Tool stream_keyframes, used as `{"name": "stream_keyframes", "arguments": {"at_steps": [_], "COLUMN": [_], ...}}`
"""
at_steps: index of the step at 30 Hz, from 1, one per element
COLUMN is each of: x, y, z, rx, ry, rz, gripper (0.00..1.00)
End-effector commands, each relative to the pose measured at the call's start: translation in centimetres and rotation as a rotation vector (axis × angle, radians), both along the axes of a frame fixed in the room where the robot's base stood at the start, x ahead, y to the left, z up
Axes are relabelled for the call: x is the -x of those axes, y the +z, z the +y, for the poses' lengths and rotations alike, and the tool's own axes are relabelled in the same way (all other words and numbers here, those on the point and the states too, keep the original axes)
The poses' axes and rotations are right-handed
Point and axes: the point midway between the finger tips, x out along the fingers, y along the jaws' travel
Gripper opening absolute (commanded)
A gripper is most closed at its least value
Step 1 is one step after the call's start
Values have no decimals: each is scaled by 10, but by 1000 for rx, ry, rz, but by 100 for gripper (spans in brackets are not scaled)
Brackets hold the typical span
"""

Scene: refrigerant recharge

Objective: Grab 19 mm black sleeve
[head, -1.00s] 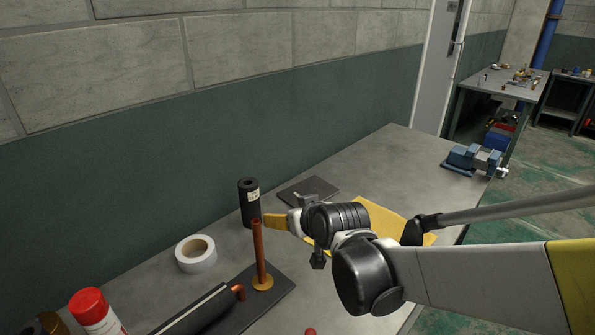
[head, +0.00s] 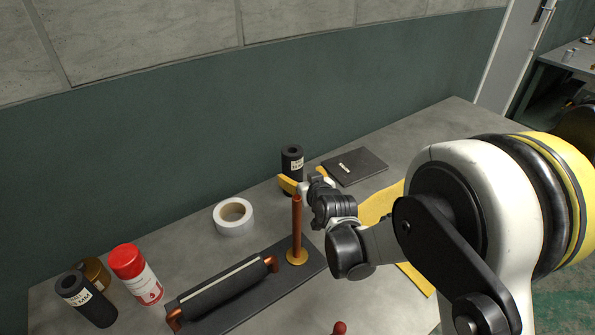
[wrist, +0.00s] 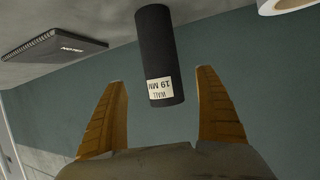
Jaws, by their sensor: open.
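The black sleeve (head: 292,158) stands upright near the wall, behind the copper post. In the wrist view the sleeve (wrist: 155,50) appears upside down, and its pale label reads "WALL" and "19 MM". My gripper (head: 299,174) is open, with yellow fingers on either side of the sleeve's front. In the wrist view the gripper (wrist: 161,80) has the labelled end of the sleeve showing between its spread fingertips, with a visible gap on both sides. The sleeve's lower part is partly hidden by my gripper in the head view.
A copper post (head: 297,225) on a dark board (head: 313,262) rises close before my gripper. White tape (head: 233,226) lies left; a flat black pad (head: 355,167) lies right. A red-capped can (head: 128,262) and another black sleeve (head: 85,300) stand far left. A yellow sheet (head: 382,205) lies under my arm.

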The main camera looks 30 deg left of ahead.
Motion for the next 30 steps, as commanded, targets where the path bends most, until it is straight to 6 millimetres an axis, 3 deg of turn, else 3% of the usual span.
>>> {"name": "stream_keyframes", "arguments": {"at_steps": [15, 24, 26, 30], "x": [-47, -52, -52, -52], "y": [-30, -30, -30, -30], "z": [50, 55, 55, 54], "rx": [1, 0, 0, 0], "ry": [0, 0, 0, 0], "rz": [1, 1, 1, 1], "gripper": [83, 83, 68, 25]}}
